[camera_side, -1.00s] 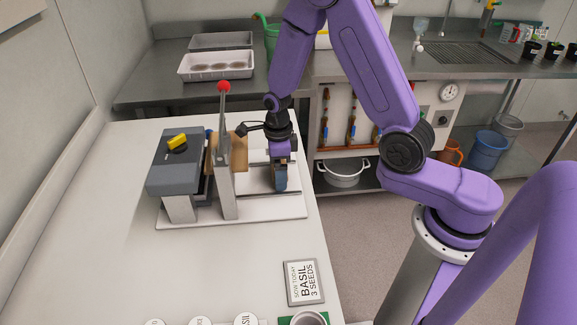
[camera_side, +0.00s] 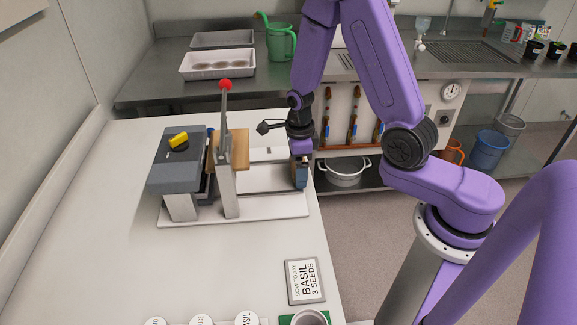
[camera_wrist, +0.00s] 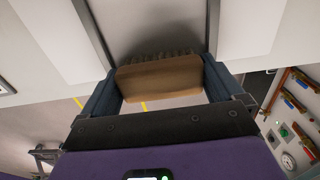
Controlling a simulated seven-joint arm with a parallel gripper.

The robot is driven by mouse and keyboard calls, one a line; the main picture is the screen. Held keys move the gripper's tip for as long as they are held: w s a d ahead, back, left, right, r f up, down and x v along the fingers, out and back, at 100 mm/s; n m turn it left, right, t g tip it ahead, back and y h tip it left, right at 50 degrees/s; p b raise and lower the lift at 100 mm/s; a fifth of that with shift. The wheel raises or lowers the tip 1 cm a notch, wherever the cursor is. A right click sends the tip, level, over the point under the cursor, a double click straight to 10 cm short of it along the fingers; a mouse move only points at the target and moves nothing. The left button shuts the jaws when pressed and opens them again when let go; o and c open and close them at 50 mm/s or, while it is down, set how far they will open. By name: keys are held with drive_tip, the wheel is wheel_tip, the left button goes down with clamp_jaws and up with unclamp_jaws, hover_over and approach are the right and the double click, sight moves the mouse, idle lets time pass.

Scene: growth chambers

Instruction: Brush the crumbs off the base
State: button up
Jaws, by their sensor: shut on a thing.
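The white base (camera_side: 270,208) lies on the bench under a grey press with a red-knobbed lever (camera_side: 225,110). My gripper (camera_side: 300,174) points down at the right end of the base, close to the bench edge. In the wrist view its fingers are shut on a brush (camera_wrist: 160,80) with a tan wooden block and dark bristles. In the side view the brush is mostly hidden by the fingers. I cannot tell whether the bristles touch the base. No crumbs can be made out in either view.
The upright lever and a wooden block (camera_side: 236,150) stand left of my gripper. A yellow knob (camera_side: 178,140) tops the grey housing. A basil sign (camera_side: 305,281) lies at the front. Past the bench's right edge a white pot (camera_side: 343,172) sits on a lower shelf.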

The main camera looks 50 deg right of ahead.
drive_tip(key=shift+s+d+r, duration=0.1)
drive_tip(key=shift+r, duration=4)
